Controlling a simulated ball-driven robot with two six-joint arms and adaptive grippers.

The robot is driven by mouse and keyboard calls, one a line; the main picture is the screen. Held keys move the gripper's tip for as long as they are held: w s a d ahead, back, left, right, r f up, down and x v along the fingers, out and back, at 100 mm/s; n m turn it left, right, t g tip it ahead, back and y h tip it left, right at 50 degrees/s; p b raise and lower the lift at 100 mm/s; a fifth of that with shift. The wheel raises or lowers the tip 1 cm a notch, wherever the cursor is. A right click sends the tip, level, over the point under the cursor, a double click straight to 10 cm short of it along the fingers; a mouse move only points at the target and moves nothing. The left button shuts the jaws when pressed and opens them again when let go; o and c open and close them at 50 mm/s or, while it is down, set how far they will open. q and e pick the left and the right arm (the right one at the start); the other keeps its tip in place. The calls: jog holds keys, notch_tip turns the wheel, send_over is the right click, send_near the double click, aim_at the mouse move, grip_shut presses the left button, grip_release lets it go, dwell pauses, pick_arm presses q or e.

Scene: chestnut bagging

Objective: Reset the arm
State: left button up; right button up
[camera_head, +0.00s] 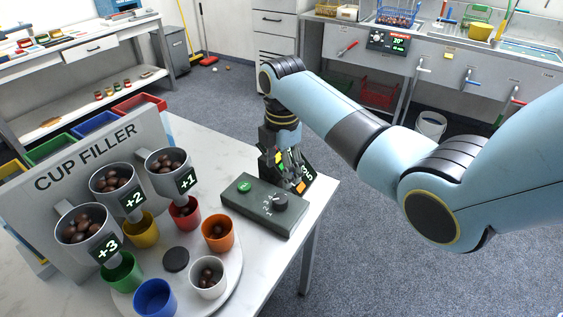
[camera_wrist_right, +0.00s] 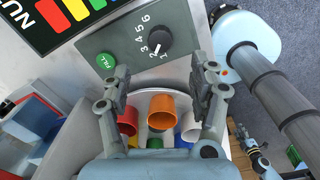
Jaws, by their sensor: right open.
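My right gripper (camera_head: 285,165) is open and empty above the table's back right corner, in front of a dark display (camera_head: 298,172) that it partly covers. It is just behind the dark control box (camera_head: 264,205), with a green button (camera_head: 244,186) and a numbered dial (camera_head: 280,202). In the right wrist view the open fingers (camera_wrist_right: 162,78) are spread wide, with the dial (camera_wrist_right: 157,42) and FILL button (camera_wrist_right: 106,61) beyond them. The dial's pointer seems to be near 1.
The cup filler (camera_head: 85,155) has three chestnut-filled hoppers marked +3, +2 and +1. Several coloured cups stand on a round plate (camera_head: 235,262); the red (camera_head: 186,214), orange (camera_head: 217,234) and white (camera_head: 208,280) ones hold chestnuts. Open floor lies right of the table.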

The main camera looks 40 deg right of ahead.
jog(key=shift+r, duration=0.8)
